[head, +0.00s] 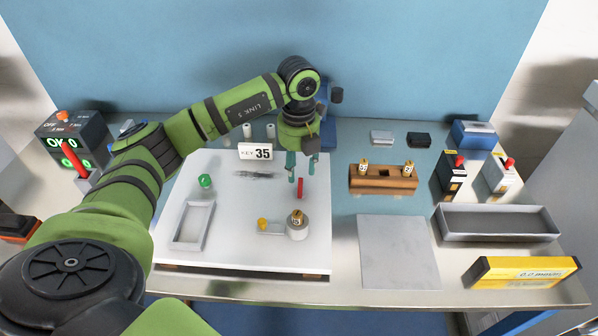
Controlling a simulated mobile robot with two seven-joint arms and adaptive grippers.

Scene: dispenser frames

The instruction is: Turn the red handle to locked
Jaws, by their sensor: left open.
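A slim red handle (299,188) stands on the white panel (240,178), just behind a round grey fitting with a yellow top (297,225). My left gripper (302,171) hangs over the white panel from above, its two teal fingers apart and pointing down. The fingertips are close to the red handle in the picture; I cannot tell whether they touch it. No locked marking is readable near the handle. My right gripper does not show.
A green knob (205,181) and a grey frame (193,225) lie left. A wooden block (384,183), a grey plate (398,252) and a grey tray (498,237) are to the right. A red lever (73,160) stands far left.

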